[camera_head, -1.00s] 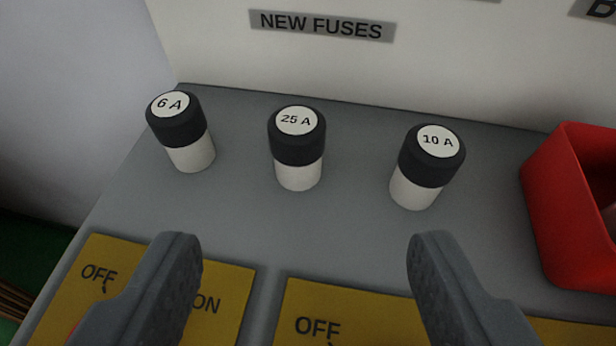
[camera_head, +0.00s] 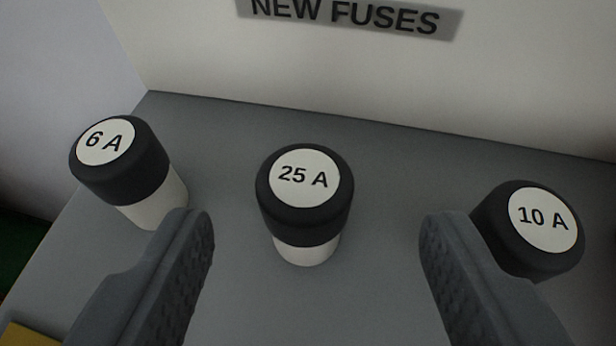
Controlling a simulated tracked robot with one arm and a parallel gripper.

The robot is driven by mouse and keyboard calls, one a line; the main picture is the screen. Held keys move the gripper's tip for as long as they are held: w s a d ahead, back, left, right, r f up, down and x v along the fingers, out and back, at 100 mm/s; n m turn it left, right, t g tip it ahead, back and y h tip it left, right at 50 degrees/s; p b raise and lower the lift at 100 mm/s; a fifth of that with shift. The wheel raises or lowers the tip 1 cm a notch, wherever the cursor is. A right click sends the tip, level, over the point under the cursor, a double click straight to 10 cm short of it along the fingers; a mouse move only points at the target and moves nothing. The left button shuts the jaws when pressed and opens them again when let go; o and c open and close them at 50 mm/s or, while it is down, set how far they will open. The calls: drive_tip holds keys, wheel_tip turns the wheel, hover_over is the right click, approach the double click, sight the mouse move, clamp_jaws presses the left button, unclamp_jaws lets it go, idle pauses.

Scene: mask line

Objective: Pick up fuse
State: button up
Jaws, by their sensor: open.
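Three fuses with black caps and white bodies stand upright in a row on the grey surface. The 25 A fuse (camera_head: 304,200) is in the middle, the 6 A fuse (camera_head: 122,165) at the left and the 10 A fuse (camera_head: 532,230) at the right. My gripper (camera_head: 318,225) is open and empty. In the picture the 25 A fuse appears between its two fingers, with clear room on both sides. The left finger overlaps the lower part of the 6 A fuse, and the right finger hides the lower part of the 10 A fuse.
The grey surface (camera_head: 225,145) is bare around the fuses. Behind it rises a pale wall (camera_head: 180,50) with a "NEW FUSES" label (camera_head: 350,14). A corner of a yellow plate (camera_head: 25,335) shows at the lower left.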

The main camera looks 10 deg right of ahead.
sight(302, 224)
drive_tip(key=shift+a+p+x, duration=0.1)
drive_tip(key=shift+p+x, duration=0.05)
drive_tip(key=shift+x, duration=0.85)
drive_tip(key=shift+a+p+x, duration=0.15)
drive_tip(key=shift+x, duration=0.85)
drive_tip(key=shift+w+d+f, duration=0.15)
drive_tip(key=shift+w+f, duration=0.2)
drive_tip(key=shift+w, duration=0.2)
drive_tip(key=c, duration=1.1)
